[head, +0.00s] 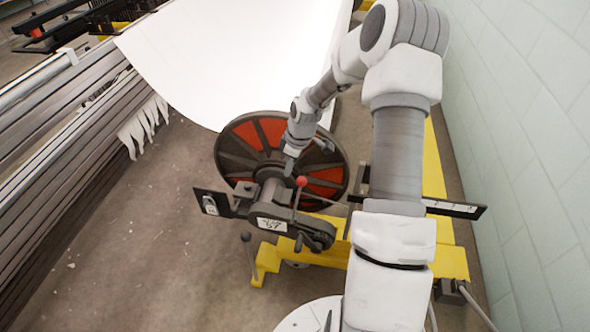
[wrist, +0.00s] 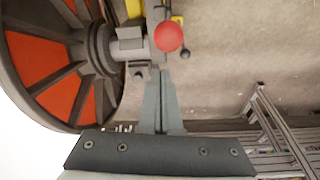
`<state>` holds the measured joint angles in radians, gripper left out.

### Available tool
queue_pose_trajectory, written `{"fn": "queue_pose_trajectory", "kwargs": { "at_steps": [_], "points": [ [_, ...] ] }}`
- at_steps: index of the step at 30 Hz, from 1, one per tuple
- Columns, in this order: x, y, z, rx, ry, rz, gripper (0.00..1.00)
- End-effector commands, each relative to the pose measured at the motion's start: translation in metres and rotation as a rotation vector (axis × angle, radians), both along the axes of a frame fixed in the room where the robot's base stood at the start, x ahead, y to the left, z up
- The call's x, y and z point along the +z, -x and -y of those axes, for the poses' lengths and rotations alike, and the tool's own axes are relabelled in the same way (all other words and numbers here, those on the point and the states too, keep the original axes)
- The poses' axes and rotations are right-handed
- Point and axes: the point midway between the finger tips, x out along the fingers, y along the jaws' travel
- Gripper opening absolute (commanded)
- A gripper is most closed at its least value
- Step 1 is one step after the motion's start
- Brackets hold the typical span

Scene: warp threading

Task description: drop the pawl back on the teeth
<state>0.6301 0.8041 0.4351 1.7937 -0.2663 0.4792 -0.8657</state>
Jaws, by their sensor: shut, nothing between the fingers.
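A lever with a red ball knob (head: 301,181) rises from the dark mechanism housing (head: 262,222) beside the big spoked wheel (head: 242,134). The knob also shows large in the wrist view (wrist: 168,37), just beyond the fingertips. My gripper (head: 290,172) is shut and empty, close to the knob on its left in the head view. Its two fingers (wrist: 159,76) lie together in the wrist view and appear apart from the knob. I cannot make out the pawl or the ratchet teeth clearly.
A yellow frame (head: 450,262) carries the mechanism, with a pale wall (head: 530,110) to the right. White cloth (head: 225,60) runs behind the wheel. Long metal beams (head: 50,150) stand at left. The concrete floor (head: 150,215) between is open.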

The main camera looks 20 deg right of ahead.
Motion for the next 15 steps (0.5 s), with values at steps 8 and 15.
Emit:
{"fn": "queue_pose_trajectory", "kwargs": {
  "at_steps": [8,15],
  "points": [
    [0.057,0.016,0.015,0.001,-0.002,0.009,0.0],
    [0.084,0.027,0.026,0.003,-0.005,0.009,0.0]
  ]
}}
